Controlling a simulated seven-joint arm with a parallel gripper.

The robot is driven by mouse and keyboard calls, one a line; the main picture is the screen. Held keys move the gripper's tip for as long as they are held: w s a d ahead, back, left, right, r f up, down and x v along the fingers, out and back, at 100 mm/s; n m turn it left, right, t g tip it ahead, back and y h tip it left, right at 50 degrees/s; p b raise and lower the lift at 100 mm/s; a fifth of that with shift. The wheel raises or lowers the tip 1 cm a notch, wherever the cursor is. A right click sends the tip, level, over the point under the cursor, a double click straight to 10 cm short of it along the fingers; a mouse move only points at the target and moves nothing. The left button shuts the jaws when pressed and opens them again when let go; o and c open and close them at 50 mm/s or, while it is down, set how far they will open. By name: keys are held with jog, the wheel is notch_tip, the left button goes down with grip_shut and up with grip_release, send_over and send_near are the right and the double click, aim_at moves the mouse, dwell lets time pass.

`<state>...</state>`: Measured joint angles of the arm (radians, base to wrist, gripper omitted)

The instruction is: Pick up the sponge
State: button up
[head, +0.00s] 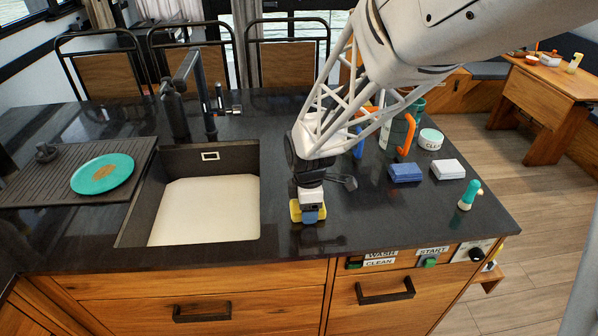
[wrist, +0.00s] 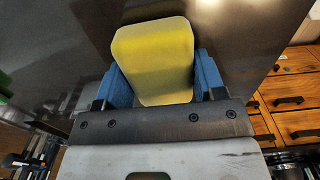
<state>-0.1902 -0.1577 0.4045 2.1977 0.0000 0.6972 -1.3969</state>
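The yellow sponge (wrist: 153,60) fills the space between the two blue fingers of my gripper (wrist: 165,85) in the wrist view. The fingers lie close along its two sides. I cannot tell whether they press on it. In the head view my gripper (head: 310,213) points down over the counter right of the sink. Yellow parts of the sponge (head: 295,211) show beside the blue finger, at or very near the counter top. The rest of the sponge is hidden behind the finger there.
The sink (head: 205,212) lies left of my gripper. A teal plate (head: 118,168) is far left. The dark counter (head: 370,225) is clear between gripper and bottle.

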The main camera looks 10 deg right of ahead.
jog(key=shift+c, duration=0.9)
jog(key=shift+r, duration=0.1)
jog(key=shift+r, duration=0.8)
jog(key=shift+s+r, duration=0.15)
jog(key=shift+r, duration=0.8)
jog(key=s+d+r, duration=0.1)
jog(key=s+d, duration=0.2)
jog(key=s, duration=1.2)
jog(key=shift+s+r, duration=0.15)
jog(key=shift+s, duration=0.1)
